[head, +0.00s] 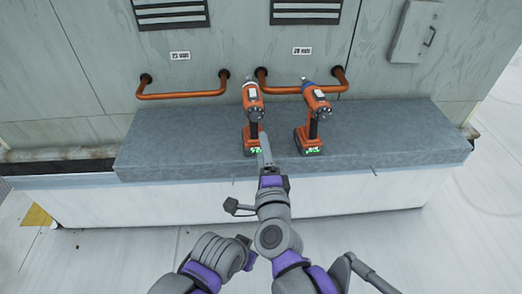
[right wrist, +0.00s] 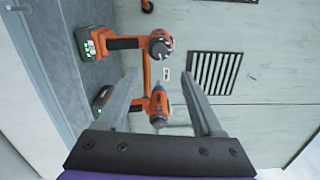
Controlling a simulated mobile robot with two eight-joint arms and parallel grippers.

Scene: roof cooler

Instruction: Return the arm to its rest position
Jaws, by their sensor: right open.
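Two orange-and-black cordless drills stand upright on the grey ledge. The left drill (head: 253,104) has a pale collar, and the right drill (head: 316,106) has a blue collar. My right gripper (head: 264,142) is in front of the left drill's lower handle and battery in the head view, hiding part of them. In the right wrist view its jaws (right wrist: 163,85) are apart with nothing held. The blue-collared drill (right wrist: 158,106) shows beyond and between the fingers, its handle partly hidden by one finger. The other drill (right wrist: 158,46) shows above it. My left gripper is not in view.
The grey ledge (head: 190,136) runs along a metal wall, with free room on both sides of the drills. Orange pipe handles (head: 182,95) stick out of the wall behind. Vent grilles (head: 172,13) and a grey box (head: 416,32) are higher up.

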